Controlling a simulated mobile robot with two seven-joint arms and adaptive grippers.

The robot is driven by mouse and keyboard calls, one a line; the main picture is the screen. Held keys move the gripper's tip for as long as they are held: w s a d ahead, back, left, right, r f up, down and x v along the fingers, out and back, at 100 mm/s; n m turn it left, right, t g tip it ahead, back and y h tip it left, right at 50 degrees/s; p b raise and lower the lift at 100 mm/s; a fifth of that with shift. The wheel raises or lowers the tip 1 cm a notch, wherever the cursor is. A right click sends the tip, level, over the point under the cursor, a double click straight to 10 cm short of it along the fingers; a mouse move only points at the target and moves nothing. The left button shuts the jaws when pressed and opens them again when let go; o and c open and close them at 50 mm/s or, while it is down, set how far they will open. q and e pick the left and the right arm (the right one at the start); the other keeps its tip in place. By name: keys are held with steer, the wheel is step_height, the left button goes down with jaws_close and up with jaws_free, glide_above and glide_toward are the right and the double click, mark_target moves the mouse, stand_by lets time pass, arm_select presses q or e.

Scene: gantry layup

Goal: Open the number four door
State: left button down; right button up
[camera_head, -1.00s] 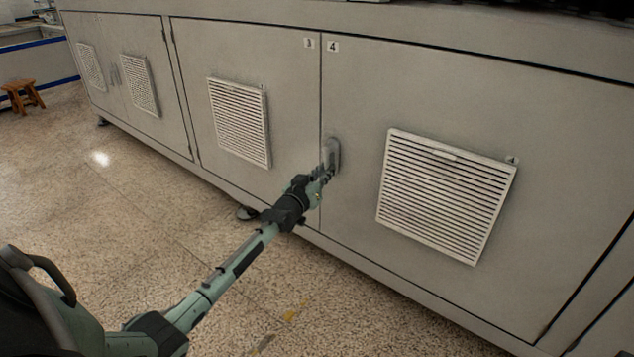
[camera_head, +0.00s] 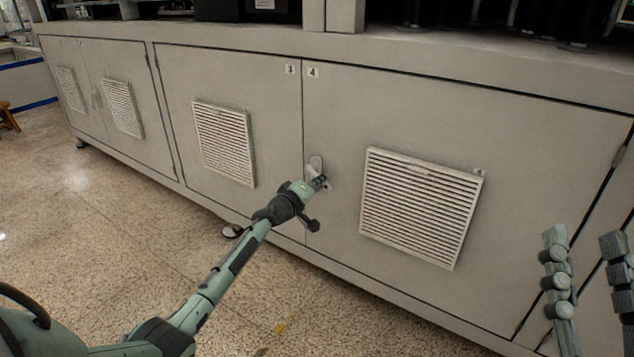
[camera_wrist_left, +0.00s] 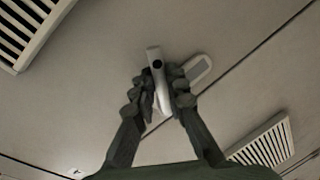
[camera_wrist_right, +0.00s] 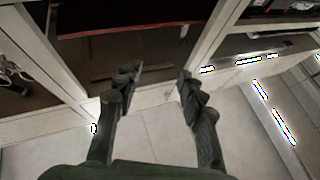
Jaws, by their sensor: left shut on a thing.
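The number four door (camera_head: 335,210) is the grey panel right of the seam in the head view, with a "4" label at its top left corner and a white louvred vent. It sits flush in the cabinet front. Its handle (camera_head: 315,163) is at the door's left edge. My left gripper (camera_head: 320,182) is at this handle. In the left wrist view my left gripper (camera_wrist_left: 160,90) has its fingers closed around the grey handle lever (camera_wrist_left: 158,75), which stands out from its mounting plate. My right gripper (camera_head: 590,265) is at the right edge of the head view, fingers apart and empty.
The number three door (camera_head: 275,130) adjoins on the left, also shut. A wooden stool (camera_head: 8,117) stands far left. The right wrist view shows a frame structure with a dark opening (camera_wrist_right: 130,45).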

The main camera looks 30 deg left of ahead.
arm_select(q)
steer(key=shift+d+r+n+h+p, duration=0.15)
steer(key=shift+r+n+h+p, duration=0.3)
steer(key=shift+n, duration=0.5)
steer(key=shift+d+r+n+h+p, duration=0.15)
steer(key=shift+r+n+h, duration=0.1)
steer(key=shift+r+n, duration=0.55)
arm_select(e)
steer(key=shift+w+a+f+g, duration=0.15)
steer(key=shift+w+f+g, duration=0.15)
steer(key=shift+f+g, duration=0.45)
steer(key=shift+w+a+f+g, duration=0.2)
steer(key=shift+f+g, duration=0.35)
steer(key=shift+f, duration=0.4)
arm_select(q)
steer(key=shift+f, duration=0.2)
arm_select(e)
steer(key=shift+w+f, duration=0.1)
